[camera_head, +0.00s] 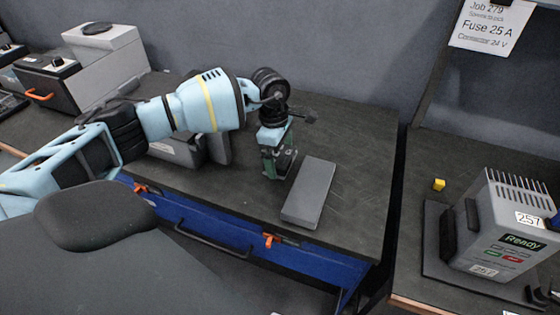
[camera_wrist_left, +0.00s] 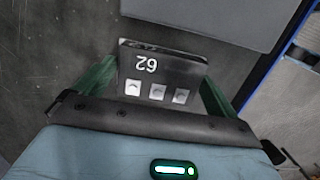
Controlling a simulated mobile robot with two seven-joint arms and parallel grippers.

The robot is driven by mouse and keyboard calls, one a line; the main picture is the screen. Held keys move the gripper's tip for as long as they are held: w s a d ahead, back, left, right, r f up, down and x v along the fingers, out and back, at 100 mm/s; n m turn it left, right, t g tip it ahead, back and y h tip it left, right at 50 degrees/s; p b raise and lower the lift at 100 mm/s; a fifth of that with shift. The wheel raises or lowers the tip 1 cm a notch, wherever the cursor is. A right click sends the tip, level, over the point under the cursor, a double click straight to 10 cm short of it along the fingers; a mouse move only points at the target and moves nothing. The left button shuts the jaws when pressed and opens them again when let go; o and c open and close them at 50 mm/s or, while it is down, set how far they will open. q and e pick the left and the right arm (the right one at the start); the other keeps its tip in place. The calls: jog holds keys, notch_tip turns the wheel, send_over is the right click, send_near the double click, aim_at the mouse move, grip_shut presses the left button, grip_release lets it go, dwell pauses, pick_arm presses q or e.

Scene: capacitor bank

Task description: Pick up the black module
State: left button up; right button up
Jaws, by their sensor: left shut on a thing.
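The black module (camera_wrist_left: 160,75) is a dark block with a white number, upside down in the left wrist view, and a row of pale square contacts. It stands between the green fingers of my left gripper (camera_wrist_left: 158,92), which is shut on it. In the head view the left gripper (camera_head: 278,155) points down over the dark worktop, and the module (camera_head: 286,163) shows partly between its fingers. I cannot tell whether the module touches the worktop. My right gripper is not in view.
A long grey block (camera_head: 308,193) lies just right of the gripper. A blue drawer (camera_head: 230,235) with orange latches runs below the worktop (camera_head: 362,160). A grey case (camera_head: 180,152) is behind my arm.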

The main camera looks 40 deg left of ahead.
pick_arm(q)
jog(key=s+d, duration=0.2)
jog(key=s, duration=0.2)
jog(key=s+d+r, duration=0.1)
jog(key=s+d, duration=0.2)
jog(key=s, duration=0.2)
jog(key=s+d, duration=0.2)
jog(key=s, duration=0.3)
jog(key=shift+d+r, duration=0.3)
jog(key=shift+d, duration=0.1)
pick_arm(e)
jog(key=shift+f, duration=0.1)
